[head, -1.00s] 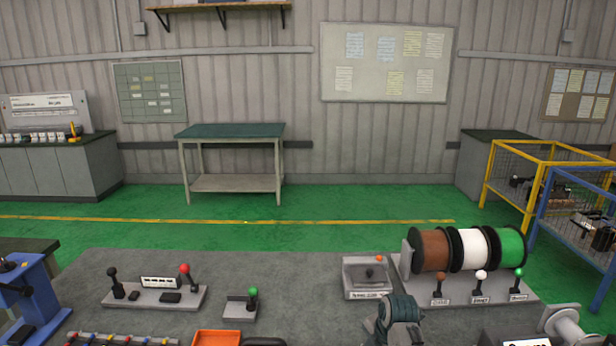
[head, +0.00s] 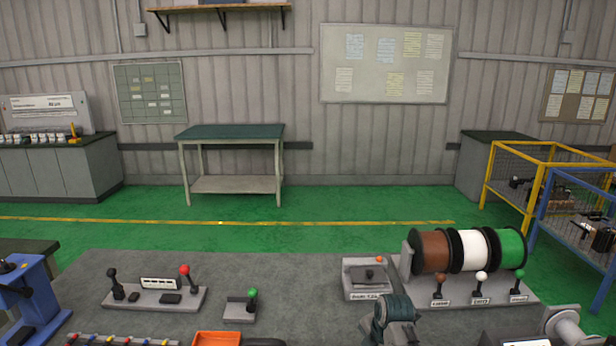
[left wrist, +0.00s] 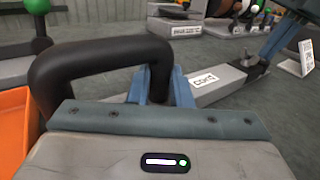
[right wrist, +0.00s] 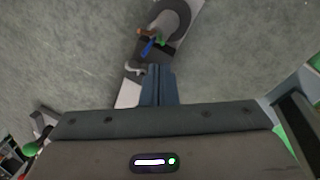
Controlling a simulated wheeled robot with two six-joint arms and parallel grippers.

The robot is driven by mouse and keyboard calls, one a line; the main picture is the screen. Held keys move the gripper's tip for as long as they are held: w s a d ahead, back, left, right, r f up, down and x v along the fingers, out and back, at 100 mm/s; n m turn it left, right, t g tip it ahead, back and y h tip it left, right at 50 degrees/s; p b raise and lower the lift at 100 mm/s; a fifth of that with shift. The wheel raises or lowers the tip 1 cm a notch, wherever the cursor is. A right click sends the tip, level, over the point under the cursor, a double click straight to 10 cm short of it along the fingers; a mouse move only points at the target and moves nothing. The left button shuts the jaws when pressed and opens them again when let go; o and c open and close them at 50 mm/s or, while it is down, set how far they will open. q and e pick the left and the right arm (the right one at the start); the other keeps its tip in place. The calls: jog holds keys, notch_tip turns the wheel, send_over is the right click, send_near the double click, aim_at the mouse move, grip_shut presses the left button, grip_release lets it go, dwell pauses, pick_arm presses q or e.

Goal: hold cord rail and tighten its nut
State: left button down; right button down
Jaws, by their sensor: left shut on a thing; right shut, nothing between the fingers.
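The cord rail, a grey bar labelled "CORD" (left wrist: 204,79), runs from my left gripper to the upper right in the left wrist view. A thick black handle (left wrist: 95,57) arches at its near end. My left gripper (left wrist: 163,82) is shut on the handle's right leg. My right gripper (right wrist: 157,72) is shut and empty, pointing down at the rail's far end. A small light-grey curved piece (right wrist: 133,69), perhaps the nut, is beside its fingertips; contact is unclear. Brown, blue and green wire ends (right wrist: 153,42) lie beyond. In the head view, my right wrist (head: 394,312) shows at the bottom.
An orange tray (head: 217,338) is left of the handle. Brown, white and green spools (head: 470,250) stand at the right with small levers. A switch box (head: 368,278) and a green-knobbed lever (head: 252,296) sit behind. The grey tabletop (head: 300,290) between them is clear.

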jog(key=shift+s+a, duration=0.3)
jog(key=shift+s, duration=0.05)
dwell(0.3)
jog(key=shift+s+a, duration=0.2)
jog(key=shift+a, duration=0.3)
jog(key=shift+a, duration=0.2)
jog(key=shift+s, duration=0.2)
jog(key=shift+s, duration=0.25)
jog(key=w+v, duration=0.1)
jog(key=v, duration=0.4)
jog(key=shift+a+r, duration=0.25)
jog(key=shift+r, duration=0.3)
